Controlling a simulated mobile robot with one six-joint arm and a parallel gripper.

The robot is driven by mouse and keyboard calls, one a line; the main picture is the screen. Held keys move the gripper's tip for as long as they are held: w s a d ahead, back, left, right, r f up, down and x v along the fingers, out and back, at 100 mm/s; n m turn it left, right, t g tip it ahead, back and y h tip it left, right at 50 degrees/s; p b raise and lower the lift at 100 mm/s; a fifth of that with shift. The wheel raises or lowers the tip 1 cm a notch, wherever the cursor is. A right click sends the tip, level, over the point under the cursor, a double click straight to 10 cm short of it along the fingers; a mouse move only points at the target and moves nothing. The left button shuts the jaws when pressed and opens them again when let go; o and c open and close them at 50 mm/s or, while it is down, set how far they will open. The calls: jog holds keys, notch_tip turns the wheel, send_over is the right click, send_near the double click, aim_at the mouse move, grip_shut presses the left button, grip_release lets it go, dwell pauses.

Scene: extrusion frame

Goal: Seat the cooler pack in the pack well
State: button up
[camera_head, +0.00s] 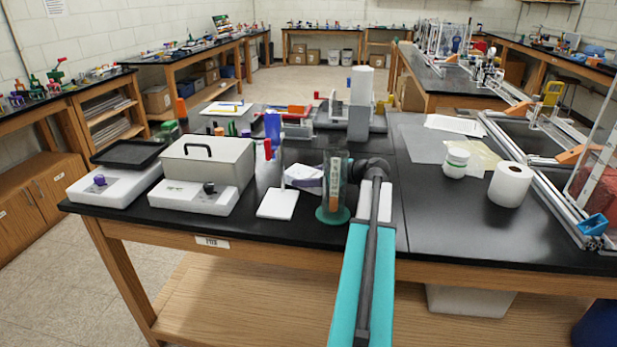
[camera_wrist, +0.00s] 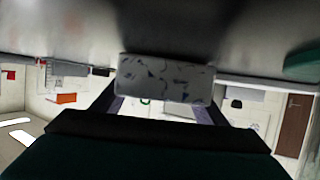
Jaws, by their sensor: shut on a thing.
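In the wrist view the cooler pack (camera_wrist: 166,79), a pale block with dark mottled marks, sits between the two fingers of my gripper (camera_wrist: 165,98). The gripper is shut on it. A dark surface lies close beside the pack; I cannot tell whether they touch. In the head view my gripper (camera_head: 316,174) is low over the black bench, behind a clear cylinder with a green base, which partly hides it. A pale piece at its left end seems to be the pack. I cannot make out the pack well in either view.
The clear cylinder (camera_head: 333,190) stands close in front of my gripper. A white plate with a post (camera_head: 278,204) lies just left. A grey box with a handle (camera_head: 207,163) is farther left. A paper roll (camera_head: 510,184) and white jar (camera_head: 455,163) stand right.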

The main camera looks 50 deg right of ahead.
jog(key=shift+f, duration=0.1)
dwell(0.3)
jog(key=o, duration=1.1)
jog(key=shift+c, duration=0.2)
jog(key=b+v, duration=0.1)
jog(key=v, duration=1.1)
